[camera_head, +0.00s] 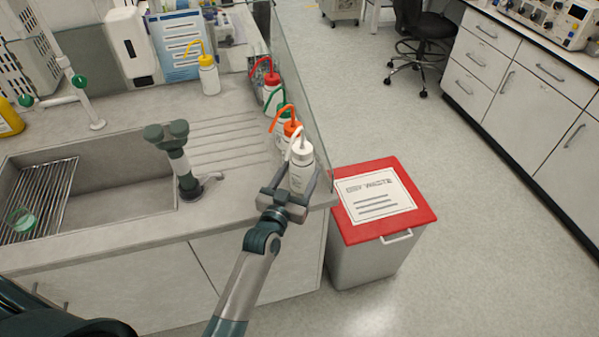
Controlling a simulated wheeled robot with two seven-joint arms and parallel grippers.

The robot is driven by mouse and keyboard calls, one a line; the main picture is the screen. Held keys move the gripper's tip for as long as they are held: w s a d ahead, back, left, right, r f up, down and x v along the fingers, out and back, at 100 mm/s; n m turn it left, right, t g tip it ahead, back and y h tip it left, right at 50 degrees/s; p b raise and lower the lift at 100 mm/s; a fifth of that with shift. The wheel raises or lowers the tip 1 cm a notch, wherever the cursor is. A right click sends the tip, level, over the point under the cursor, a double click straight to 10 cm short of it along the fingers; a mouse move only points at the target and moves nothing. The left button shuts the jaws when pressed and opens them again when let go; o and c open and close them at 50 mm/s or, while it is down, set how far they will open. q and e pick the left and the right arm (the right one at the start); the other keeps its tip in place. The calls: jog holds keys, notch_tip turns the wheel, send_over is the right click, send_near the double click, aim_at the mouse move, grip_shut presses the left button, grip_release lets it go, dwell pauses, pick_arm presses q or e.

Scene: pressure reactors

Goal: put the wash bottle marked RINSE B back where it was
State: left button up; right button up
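A white wash bottle with a white cap and white spout (301,164) is at the near end of a row of wash bottles, by the counter's right edge. Its label is too small to read, so I cannot tell whether it says RINSE B. My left gripper (295,180) has its fingers on both sides of this bottle's lower body. I cannot tell whether they press on it, or whether its base touches the counter. Behind it stand an orange-capped bottle (291,130), a mostly hidden green-capped one (283,113) and a red-capped one (272,92). My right gripper is not in view.
A yellow-capped wash bottle (209,77) stands apart at the back. A clear screen (300,95) borders the row's right side. A sink (110,205) with a tap (180,160) lies left. A red-lidded waste bin (425,212) stands right. The ribbed drainboard (225,140) is clear.

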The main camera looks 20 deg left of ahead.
pick_arm(q)
jog(key=shift+o, duration=0.9)
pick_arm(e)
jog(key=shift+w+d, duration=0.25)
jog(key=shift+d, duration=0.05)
pick_arm(q)
jog(key=shift+r, duration=0.15)
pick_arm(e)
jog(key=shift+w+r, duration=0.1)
pick_arm(q)
jog(key=shift+s, duration=0.45)
jog(key=s+b, duration=0.2)
jog(key=s, duration=0.9)
jog(key=shift+a+b, duration=0.35)
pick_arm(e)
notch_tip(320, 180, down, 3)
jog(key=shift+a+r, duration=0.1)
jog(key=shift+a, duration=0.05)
